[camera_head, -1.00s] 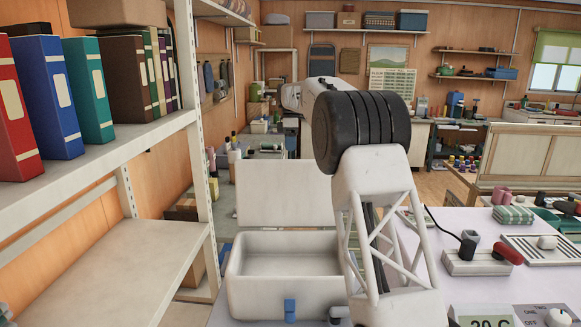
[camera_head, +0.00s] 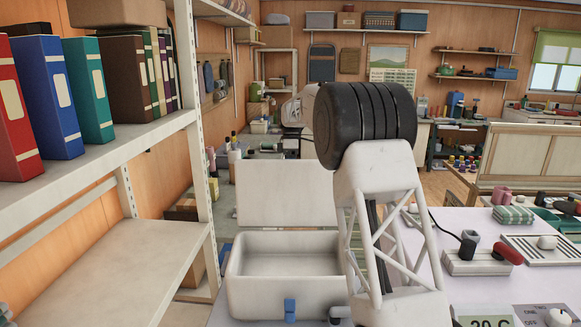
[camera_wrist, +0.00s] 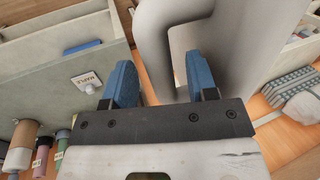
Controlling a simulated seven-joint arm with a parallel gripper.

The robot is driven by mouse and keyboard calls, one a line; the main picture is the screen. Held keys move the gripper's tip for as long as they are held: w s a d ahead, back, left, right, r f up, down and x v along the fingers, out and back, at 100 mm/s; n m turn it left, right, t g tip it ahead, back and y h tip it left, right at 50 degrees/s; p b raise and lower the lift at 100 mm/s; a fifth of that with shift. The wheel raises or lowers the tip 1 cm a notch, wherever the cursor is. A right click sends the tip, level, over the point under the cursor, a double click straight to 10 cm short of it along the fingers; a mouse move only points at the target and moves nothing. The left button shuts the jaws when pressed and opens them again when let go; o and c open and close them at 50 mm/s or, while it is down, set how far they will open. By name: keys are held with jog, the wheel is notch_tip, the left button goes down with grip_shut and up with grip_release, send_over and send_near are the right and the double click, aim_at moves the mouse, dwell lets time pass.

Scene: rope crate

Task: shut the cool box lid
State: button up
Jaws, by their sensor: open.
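The white cool box (camera_head: 284,291) stands open on the table in the head view, left of my arm. Its lid (camera_head: 287,194) is raised, about upright, along the back edge. A blue latch (camera_head: 290,310) is on the front wall, and the inside looks empty. My arm hides the box's right edge. My gripper (camera_wrist: 163,80) shows in the wrist view with two blue fingertips spread apart and nothing held between them. A smooth pale grey shape lies beyond the fingertips; I cannot tell what it is. In the head view the gripper is hidden behind my arm.
A shelf unit (camera_head: 203,165) with several binders stands close at the left. A power strip with a red plug (camera_head: 507,254) and a striped cloth bundle (camera_head: 513,215) lie on the table at the right.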

grip_shut()
jog(key=shift+s, duration=0.15)
dwell(0.4)
